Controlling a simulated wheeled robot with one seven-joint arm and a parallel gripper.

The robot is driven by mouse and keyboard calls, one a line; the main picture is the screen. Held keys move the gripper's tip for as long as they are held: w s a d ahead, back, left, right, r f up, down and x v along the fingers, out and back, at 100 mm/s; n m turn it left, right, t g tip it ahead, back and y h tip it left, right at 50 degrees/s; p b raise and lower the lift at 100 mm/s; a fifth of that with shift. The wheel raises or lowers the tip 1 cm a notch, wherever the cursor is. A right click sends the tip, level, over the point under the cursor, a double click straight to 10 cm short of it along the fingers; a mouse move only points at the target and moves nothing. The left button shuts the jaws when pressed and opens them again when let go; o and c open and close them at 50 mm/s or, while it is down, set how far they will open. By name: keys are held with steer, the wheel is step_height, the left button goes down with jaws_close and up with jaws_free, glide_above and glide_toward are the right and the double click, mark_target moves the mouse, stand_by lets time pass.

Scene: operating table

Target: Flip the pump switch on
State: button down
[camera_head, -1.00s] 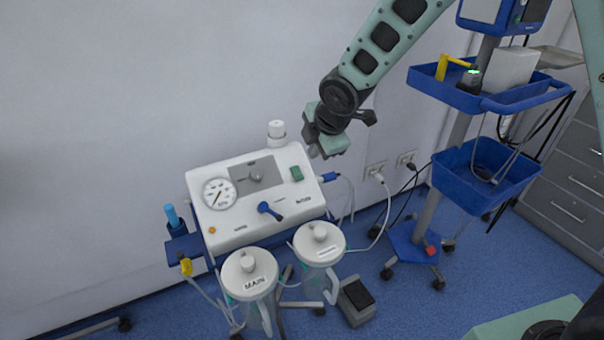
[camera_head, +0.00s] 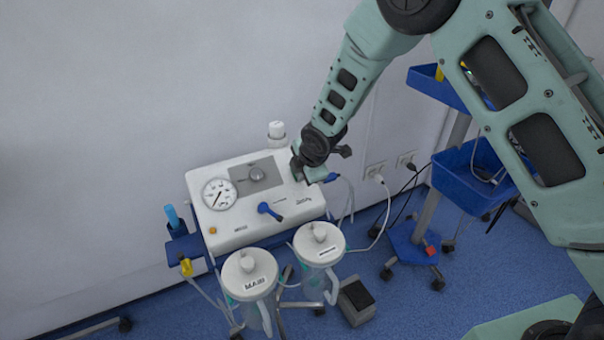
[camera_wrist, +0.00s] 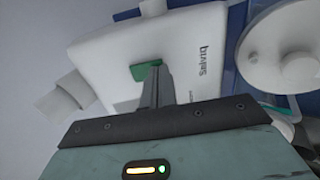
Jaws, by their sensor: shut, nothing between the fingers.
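The white suction pump (camera_head: 237,235) stands against the wall, its panel facing up. It also shows in the wrist view (camera_wrist: 105,58). Its green switch (camera_wrist: 142,72) is on the panel; in the head view my gripper hides it. My gripper (camera_head: 300,180) is at the upper right of the panel. In the wrist view its fingers (camera_wrist: 157,72) are shut and empty, with the tips right beside the green switch and overlapping its edge. I cannot tell whether they touch it, or which way the switch is tipped.
Two lidded canisters (camera_head: 250,274) (camera_head: 319,243) stand in front. A white cap (camera_head: 277,131) rises behind. A cart with blue trays (camera_head: 455,180) is to the right.

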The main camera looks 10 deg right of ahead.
steer(key=shift+f+b, duration=0.5)
steer(key=shift+b, duration=0.5)
steer(key=shift+r, duration=0.3)
steer(key=shift+p, duration=0.3)
steer(key=shift+r+p, duration=0.5)
steer(key=shift+r, duration=0.35)
